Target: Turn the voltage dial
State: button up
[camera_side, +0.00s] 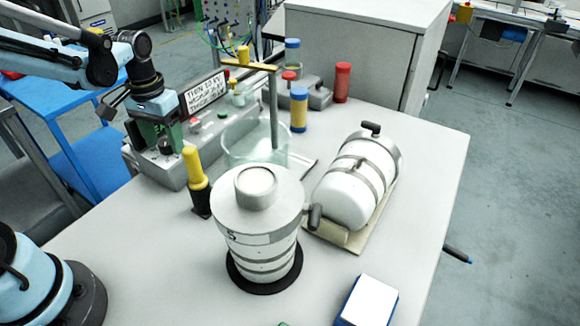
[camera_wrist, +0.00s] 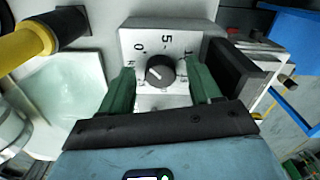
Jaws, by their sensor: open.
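The voltage dial (camera_wrist: 160,70) is a round dark knob on a pale panel with printed numbers, seen in the wrist view. Its pointer mark aims to the lower left of the knob's face. My gripper (camera_wrist: 158,84) is open, with one green finger on each side of the dial. I cannot tell whether either finger touches the knob. In the side view my gripper (camera_side: 157,138) is at the grey control box (camera_side: 168,172) with the sign on top. The dial itself is hidden there behind my wrist and fingers.
A yellow-handled tool (camera_side: 194,168) stands right in front of the box. A glass vessel (camera_side: 240,145) with a stand is right of it. A white lidded canister (camera_side: 262,225) and a lying white cylinder (camera_side: 352,190) occupy the table's middle.

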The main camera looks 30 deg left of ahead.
aim_at(165, 143)
notch_tip(165, 143, up, 12)
dwell(0.6)
jog(key=shift+f, duration=0.1)
jog(key=shift+f, duration=6)
jog(key=shift+r, duration=0.1)
